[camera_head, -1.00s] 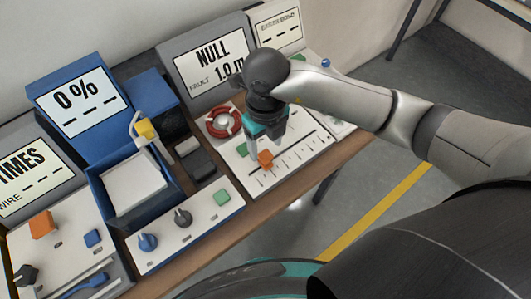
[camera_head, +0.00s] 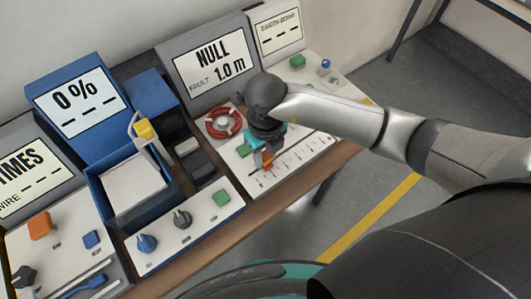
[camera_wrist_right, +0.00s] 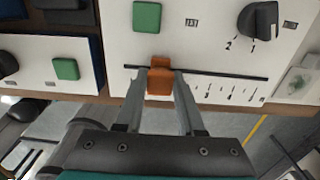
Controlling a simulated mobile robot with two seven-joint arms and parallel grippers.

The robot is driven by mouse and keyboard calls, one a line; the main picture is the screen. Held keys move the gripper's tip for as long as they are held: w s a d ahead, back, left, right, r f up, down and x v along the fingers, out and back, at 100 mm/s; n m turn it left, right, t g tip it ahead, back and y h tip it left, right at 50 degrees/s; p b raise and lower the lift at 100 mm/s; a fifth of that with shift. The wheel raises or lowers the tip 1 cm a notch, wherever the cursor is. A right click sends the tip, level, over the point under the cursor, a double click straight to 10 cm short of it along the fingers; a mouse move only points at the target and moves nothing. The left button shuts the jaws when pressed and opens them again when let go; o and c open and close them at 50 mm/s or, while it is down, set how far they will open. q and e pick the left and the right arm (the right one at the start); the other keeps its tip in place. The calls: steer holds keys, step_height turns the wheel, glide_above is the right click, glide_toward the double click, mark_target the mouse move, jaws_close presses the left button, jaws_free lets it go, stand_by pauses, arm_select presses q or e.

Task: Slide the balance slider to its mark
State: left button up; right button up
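The balance slider (camera_head: 267,163) is a small orange block on the white panel (camera_head: 308,150) under the NULL screen. It sits near the left end of a dark slot, with the scale ticks to its right. The slider (camera_wrist_right: 160,80) and slot (camera_wrist_right: 225,75) also show in the right wrist view. My right gripper (camera_head: 266,155) is down at the slider, one finger on each side. In the right wrist view the fingertips (camera_wrist_right: 161,73) appear to touch its sides. No single target mark can be told apart. My left gripper is not in view.
The NULL screen (camera_head: 212,59) reads FAULT 1.0 m. A red ring (camera_head: 223,122) and a green button (camera_head: 244,150) lie left of my gripper. A black knob (camera_wrist_right: 258,20) stands beyond the slot. A panel with knobs (camera_head: 190,235) is at the left.

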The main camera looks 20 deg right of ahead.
jaws_close()
stand_by(0.9)
